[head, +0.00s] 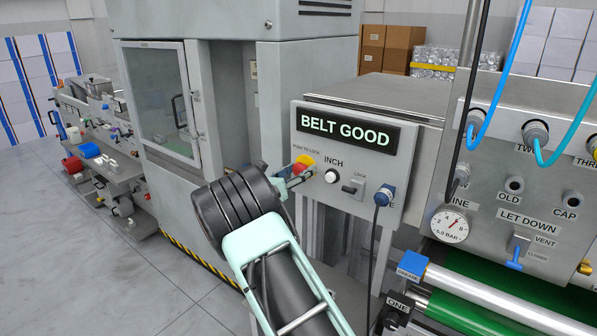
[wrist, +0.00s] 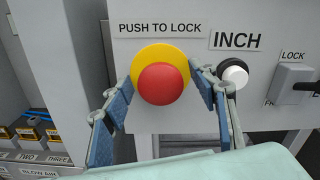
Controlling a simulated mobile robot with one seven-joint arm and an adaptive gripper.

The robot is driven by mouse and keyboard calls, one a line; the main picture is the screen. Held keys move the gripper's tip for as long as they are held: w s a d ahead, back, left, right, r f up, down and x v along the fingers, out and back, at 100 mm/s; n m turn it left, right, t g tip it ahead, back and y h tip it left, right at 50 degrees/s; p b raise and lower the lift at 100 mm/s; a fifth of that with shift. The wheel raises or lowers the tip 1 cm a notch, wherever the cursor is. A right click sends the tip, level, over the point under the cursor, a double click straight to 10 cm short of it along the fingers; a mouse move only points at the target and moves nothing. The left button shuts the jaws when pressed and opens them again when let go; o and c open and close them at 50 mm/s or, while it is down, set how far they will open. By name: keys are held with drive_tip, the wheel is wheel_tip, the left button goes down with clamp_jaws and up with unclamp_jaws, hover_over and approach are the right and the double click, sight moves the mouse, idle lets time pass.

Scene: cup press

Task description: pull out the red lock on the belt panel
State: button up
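The belt panel (head: 350,195) is a light grey box with a lit "BELT GOOD" display. The red lock (wrist: 163,84) is a round red button on a yellow disc under the label "PUSH TO LOCK". In the head view the red lock (head: 305,160) is partly hidden behind my gripper. My gripper (wrist: 165,90) is open, with one blue-padded finger on each side of the red button. Gaps show between the pads and the red cap. I cannot tell how deep the fingertips reach along it.
A white INCH button (wrist: 235,74) sits close to the right finger. A LOCK switch (head: 352,186) and a blue plug (head: 384,196) with a hanging cable are further right. A grey machine cabinet (head: 225,120) stands left of the panel. Rollers (head: 480,290) lie at lower right.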

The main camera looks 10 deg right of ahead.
clamp_jaws()
drive_tip(key=shift+v, duration=0.95)
drive_tip(key=shift+f, duration=0.1)
drive_tip(key=shift+o, duration=0.2)
unclamp_jaws()
drive_tip(key=shift+s+a, duration=0.1)
drive_tip(key=v, duration=1.2)
